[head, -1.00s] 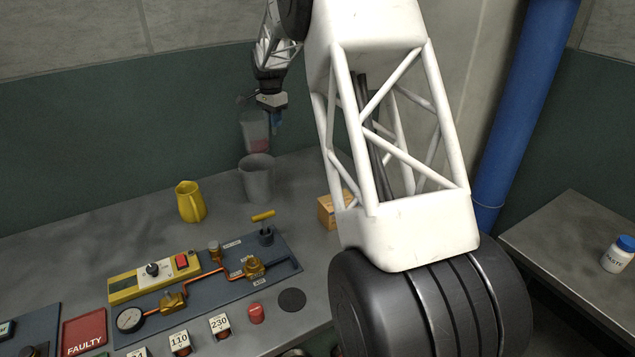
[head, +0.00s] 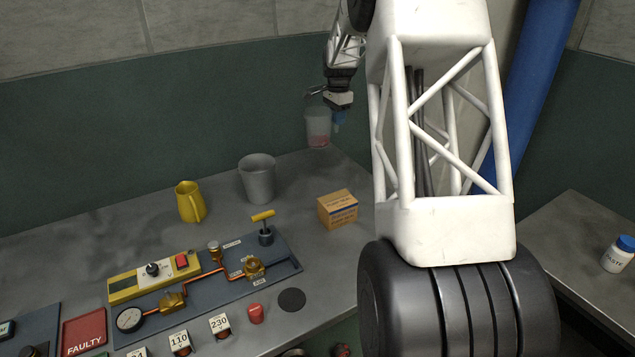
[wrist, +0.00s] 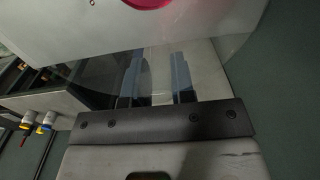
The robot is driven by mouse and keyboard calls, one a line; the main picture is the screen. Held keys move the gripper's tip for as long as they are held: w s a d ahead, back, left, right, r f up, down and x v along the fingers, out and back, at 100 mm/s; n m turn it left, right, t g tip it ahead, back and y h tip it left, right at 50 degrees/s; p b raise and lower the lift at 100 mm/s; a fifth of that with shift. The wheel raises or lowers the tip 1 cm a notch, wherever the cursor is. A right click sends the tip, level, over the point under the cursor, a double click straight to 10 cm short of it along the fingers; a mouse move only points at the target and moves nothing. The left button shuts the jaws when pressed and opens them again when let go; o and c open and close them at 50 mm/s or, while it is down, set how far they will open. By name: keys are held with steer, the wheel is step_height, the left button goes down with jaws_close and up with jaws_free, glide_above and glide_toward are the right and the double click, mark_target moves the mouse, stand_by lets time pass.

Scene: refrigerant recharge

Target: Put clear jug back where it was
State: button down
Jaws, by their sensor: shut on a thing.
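The clear jug (head: 318,125) is see-through, with a little red-pink liquid at its bottom. My gripper (head: 337,117) is shut on it at its right side and holds it upright, in the air near the table's back right corner. In the wrist view the jug (wrist: 150,22) fills the upper part, with the pink liquid at the top edge. The blue fingers of my gripper (wrist: 158,78) show through its clear wall. The exact grip on the jug is partly hidden in the head view.
A grey bin (head: 257,180) and a yellow jug (head: 190,202) stand at the back. A cardboard box (head: 337,209) stands below and right of the held jug. A panel with a gauge (head: 129,319) and a dark round disc (head: 292,299) lie in front. Bare table lies between bin and box.

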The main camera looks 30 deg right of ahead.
mark_target(336, 130)
steer(key=shift+a+f, duration=0.1)
steer(key=shift+f, duration=2.3)
steer(key=shift+f, duration=2.55)
steer(key=shift+f, duration=2.5)
steer(key=shift+f, duration=0.1)
steer(key=c, duration=1)
jaws_free()
steer(key=shift+o, duration=0.2)
